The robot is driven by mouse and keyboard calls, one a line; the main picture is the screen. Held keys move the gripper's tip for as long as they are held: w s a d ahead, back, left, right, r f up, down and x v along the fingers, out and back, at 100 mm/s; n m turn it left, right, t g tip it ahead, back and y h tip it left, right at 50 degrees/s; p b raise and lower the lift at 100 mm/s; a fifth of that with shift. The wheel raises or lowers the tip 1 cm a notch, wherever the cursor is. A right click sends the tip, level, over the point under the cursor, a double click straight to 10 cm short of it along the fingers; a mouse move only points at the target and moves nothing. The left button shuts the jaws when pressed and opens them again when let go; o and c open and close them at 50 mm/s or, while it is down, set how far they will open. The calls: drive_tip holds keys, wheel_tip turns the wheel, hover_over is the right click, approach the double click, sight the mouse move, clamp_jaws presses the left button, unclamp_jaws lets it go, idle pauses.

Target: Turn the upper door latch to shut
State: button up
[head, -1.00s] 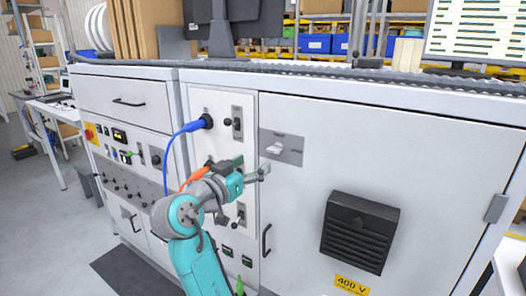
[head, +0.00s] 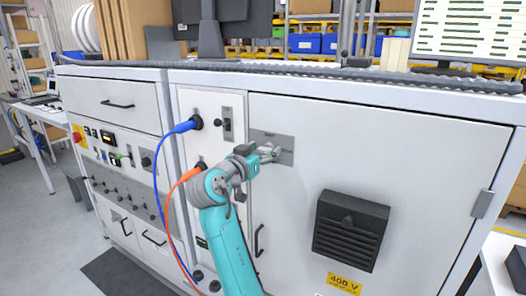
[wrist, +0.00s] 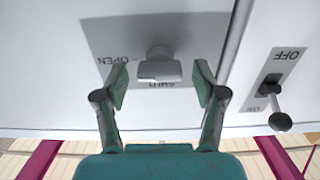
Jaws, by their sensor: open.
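The upper door latch (wrist: 160,71) is a pale grey handle on a grey plate (wrist: 105,40) at the cabinet door's upper left. In the wrist view the plate's labels are upside down: OPEN at the left, SHUT partly behind the handle. The handle bar lies across the picture. My gripper (wrist: 160,85) is open, with one green finger at each side of the handle and a gap to both. In the head view my gripper (head: 268,153) is in front of the plate (head: 283,148) and mostly hides the latch. I cannot tell how deep the fingers reach.
A black switch (wrist: 272,85) marked OFF and ON is beside the plate. Blue (head: 184,127) and orange (head: 187,176) cables hang from sockets left of my arm. A black vent (head: 351,230) sticks out of the door (head: 410,150) to the lower right.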

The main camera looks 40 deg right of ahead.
drive_tip(key=c, duration=1.1)
drive_tip(key=shift+c, duration=0.2)
drive_tip(key=shift+n, duration=0.3)
drive_tip(key=n, duration=0.3)
drive_tip(key=shift+w+n, duration=0.1)
drive_tip(key=shift+n, duration=0.2)
drive_tip(key=n, duration=0.4)
drive_tip(key=shift+n, duration=0.3)
drive_tip(key=n, duration=0.4)
drive_tip(key=shift+w+a+f, duration=0.1)
drive_tip(key=shift+f, duration=0.05)
drive_tip(key=shift+f+n, duration=0.1)
drive_tip(key=shift+n, duration=2.4)
